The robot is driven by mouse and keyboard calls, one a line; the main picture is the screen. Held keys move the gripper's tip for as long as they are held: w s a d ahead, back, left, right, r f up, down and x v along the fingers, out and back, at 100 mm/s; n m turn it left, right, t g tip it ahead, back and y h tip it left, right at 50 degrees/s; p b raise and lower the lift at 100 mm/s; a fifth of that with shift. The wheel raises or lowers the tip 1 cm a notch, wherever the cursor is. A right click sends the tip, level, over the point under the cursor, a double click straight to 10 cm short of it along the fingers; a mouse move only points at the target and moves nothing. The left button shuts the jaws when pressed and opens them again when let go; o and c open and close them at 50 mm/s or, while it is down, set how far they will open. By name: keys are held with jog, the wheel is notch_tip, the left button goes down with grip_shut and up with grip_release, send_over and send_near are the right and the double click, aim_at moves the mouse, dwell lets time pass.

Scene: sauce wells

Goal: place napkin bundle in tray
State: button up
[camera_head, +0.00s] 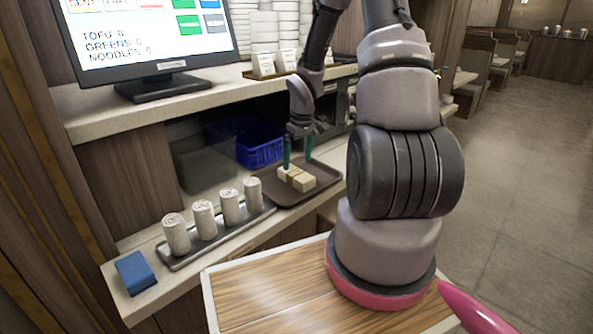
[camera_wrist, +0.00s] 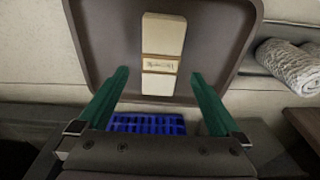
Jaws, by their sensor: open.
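The napkin bundle (camera_head: 305,183) is a cream block with a brown paper band. It lies in the brown tray (camera_head: 325,182) on the counter, resting on the tray's floor. In the wrist view the bundle (camera_wrist: 163,32) lies lengthwise inside the tray (camera_wrist: 215,45), with a printed label on its band. My gripper (camera_head: 298,158) is over the tray at the bundle, its green fingers pointing down. In the wrist view my gripper (camera_wrist: 160,75) is open, with a visible gap between each finger and the bundle. Nothing is held.
A grey tray (camera_head: 218,238) with several rolled towels (camera_head: 204,219) stands left of the brown tray. A blue crate (camera_head: 260,148) sits behind it. A blue block (camera_head: 135,273) lies at the counter's left end. A shelf with a monitor (camera_head: 150,45) and stacked white dishes is above.

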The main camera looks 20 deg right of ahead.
notch_tip(320, 180, up, 6)
notch_tip(320, 180, up, 17)
jog(key=m+t+h, duration=0.1)
jog(key=m+t, duration=0.1)
jog(key=m, duration=0.2)
send_over(299, 174)
jog(key=s+a, duration=0.3)
jog(key=s, duration=0.4)
jog(key=s+a+r+m+t+y, duration=0.1)
jog(key=s+a+r+m, duration=0.1)
jog(key=s+r, duration=0.4)
jog(key=s+a+r+m+t+y, duration=0.1)
jog(key=s+a+r+m+t, duration=0.1)
jog(key=s+r, duration=0.3)
jog(key=shift+s+a+r+t+y, duration=0.35)
jog(key=shift+s+a, duration=0.5)
jog(key=shift+s, duration=0.4)
